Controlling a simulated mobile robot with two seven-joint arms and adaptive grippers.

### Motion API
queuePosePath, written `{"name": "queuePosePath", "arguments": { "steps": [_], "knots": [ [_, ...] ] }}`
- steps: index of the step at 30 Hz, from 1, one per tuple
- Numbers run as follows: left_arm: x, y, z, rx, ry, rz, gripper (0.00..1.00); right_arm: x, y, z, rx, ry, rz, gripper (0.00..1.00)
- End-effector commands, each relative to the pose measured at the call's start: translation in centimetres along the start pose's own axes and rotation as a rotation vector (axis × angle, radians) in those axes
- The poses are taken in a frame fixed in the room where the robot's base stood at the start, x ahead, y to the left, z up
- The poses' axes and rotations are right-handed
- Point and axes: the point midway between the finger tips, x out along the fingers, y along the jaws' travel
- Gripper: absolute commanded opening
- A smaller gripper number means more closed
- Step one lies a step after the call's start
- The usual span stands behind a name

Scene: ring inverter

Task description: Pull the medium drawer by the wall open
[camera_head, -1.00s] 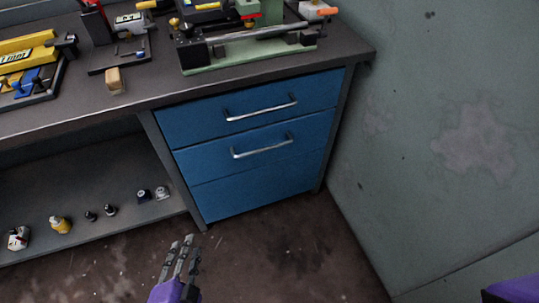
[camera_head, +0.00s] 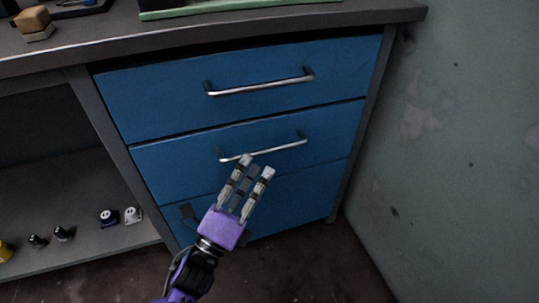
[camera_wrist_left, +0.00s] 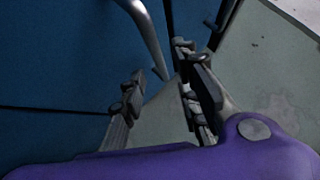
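The blue cabinet under the bench has three stacked drawers next to the wall. The middle drawer (camera_head: 330,140) is closed and has a silver bar handle (camera_head: 285,147). My left gripper (camera_head: 257,167) is in front of the cabinet, its fingertips at the handle's left half and partly covering it. My right gripper is not in view.
The top drawer (camera_head: 150,95) has its own handle (camera_head: 260,86). The bottom drawer (camera_head: 310,198) shows no handle. The grey-green wall (camera_head: 460,170) stands close on the right. An open shelf (camera_head: 75,262) with small items is on the left. The bench top (camera_head: 110,35) overhangs the drawers.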

Motion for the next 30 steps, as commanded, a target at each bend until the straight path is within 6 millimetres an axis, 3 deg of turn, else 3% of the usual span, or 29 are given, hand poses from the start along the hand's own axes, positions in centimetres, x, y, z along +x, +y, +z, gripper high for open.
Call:
{"name": "queuePosePath", "arguments": {
  "steps": [10,22,29,30],
  "knots": [
    [5.3,0.0,0.0,-0.002,-0.001,-0.001,0.29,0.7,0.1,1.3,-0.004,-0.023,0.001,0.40],
    [6.3,0.0,0.0,-0.002,-0.001,0.002,0.29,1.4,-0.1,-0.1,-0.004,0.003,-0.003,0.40],
    [6.3,0.0,0.0,-0.003,-0.001,0.002,0.01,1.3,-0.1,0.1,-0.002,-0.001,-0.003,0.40],
    [6.3,0.0,0.0,-0.003,-0.001,0.002,0.00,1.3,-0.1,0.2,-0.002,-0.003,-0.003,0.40]
  ]
}}
